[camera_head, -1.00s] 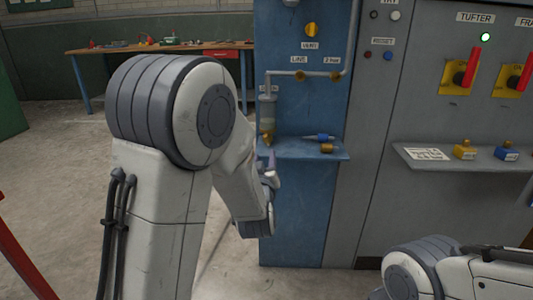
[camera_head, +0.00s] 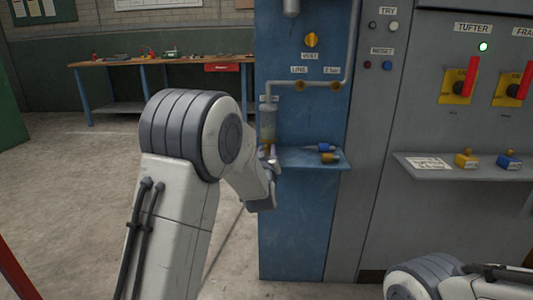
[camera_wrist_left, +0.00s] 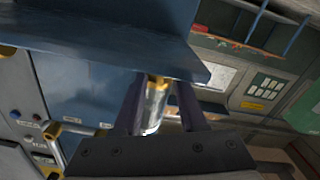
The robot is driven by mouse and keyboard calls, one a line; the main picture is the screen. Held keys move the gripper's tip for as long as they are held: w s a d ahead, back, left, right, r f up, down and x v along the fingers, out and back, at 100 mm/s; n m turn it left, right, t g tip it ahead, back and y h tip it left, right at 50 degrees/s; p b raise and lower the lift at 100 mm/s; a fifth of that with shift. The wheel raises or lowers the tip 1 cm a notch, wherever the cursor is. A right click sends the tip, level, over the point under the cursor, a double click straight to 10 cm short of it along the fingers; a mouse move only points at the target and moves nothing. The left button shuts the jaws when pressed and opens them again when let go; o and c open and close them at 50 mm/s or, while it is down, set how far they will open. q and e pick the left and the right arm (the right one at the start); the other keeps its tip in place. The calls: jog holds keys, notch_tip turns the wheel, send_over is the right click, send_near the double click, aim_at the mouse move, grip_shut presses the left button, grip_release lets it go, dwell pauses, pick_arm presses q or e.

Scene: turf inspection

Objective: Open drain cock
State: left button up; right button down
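The drain cock (camera_head: 267,147) is the small brass piece under a clear filter bowl (camera_head: 268,122) on the blue panel. My left gripper (camera_head: 269,161) is just below and in front of it, partly hidden by my wrist. In the left wrist view, which is turned over, the brass end (camera_wrist_left: 158,80) and the clear bowl (camera_wrist_left: 154,108) appear between the two dark fingers of my left gripper (camera_wrist_left: 160,92). The fingers are apart, with a gap on the right side; contact cannot be told. My right gripper is out of view; only its arm shows at lower right.
A blue shelf (camera_head: 297,163) juts out close to the gripper, bearing a blue fitting (camera_head: 326,148) and a brass fitting (camera_head: 330,158). A pipe (camera_head: 312,84) runs above. A grey ledge (camera_head: 465,173) is at right. A workbench (camera_head: 160,61) stands far behind.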

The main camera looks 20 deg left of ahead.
pick_arm(q)
grip_shut()
jog(key=shift+m+p, duration=0.45)
jog(key=shift+m, duration=1.45)
jog(key=shift+o, duration=1.2)
grip_release()
